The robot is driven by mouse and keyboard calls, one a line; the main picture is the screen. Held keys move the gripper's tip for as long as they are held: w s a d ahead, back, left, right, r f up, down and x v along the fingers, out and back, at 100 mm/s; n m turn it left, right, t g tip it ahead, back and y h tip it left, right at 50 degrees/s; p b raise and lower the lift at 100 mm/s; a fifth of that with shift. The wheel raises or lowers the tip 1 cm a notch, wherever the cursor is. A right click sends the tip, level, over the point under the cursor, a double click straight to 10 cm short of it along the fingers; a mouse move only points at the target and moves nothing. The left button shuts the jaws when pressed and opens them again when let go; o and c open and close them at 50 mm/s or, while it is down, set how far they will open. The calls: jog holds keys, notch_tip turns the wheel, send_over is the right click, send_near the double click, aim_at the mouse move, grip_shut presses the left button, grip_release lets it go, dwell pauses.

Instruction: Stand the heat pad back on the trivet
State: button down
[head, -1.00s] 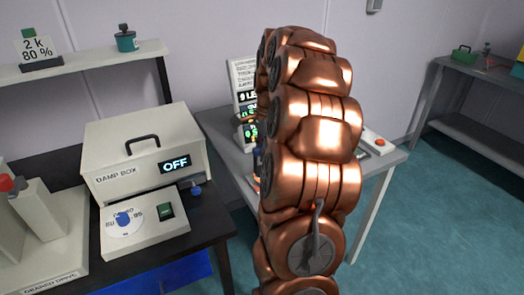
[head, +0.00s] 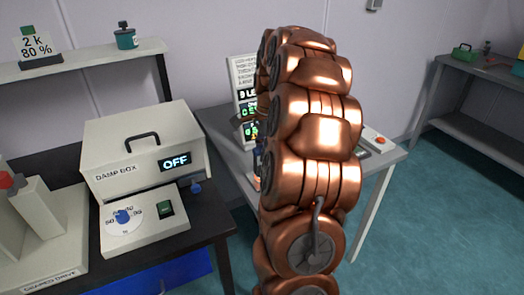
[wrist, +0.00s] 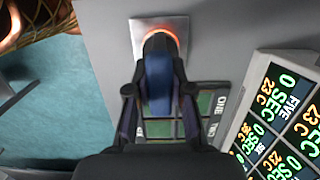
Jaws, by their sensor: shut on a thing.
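In the wrist view my gripper (wrist: 159,92) is shut on a blue, dark-topped handle, which I take to be the heat pad's (wrist: 158,82). The far end of the handle lies over a pale square metal plate (wrist: 143,28), perhaps the trivet. An orange-red glow rings the handle's end there. I cannot tell whether the pad touches the plate.
Green labelled squares (wrist: 208,103) lie beside my gripper. A lit time and temperature display (wrist: 285,115) stands to the right. In the head view the damp box (head: 145,150) reads OFF on the dark bench at left. Teal floor is clear at right.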

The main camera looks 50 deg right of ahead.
jog(key=c, duration=0.9)
grip_release()
jog(key=shift+c, duration=0.2)
jog(key=r, duration=0.3)
jog(key=d+r, duration=0.1)
jog(key=r, duration=0.7)
jog(key=shift+s+d, duration=0.15)
jog(key=shift+r, duration=0.45)
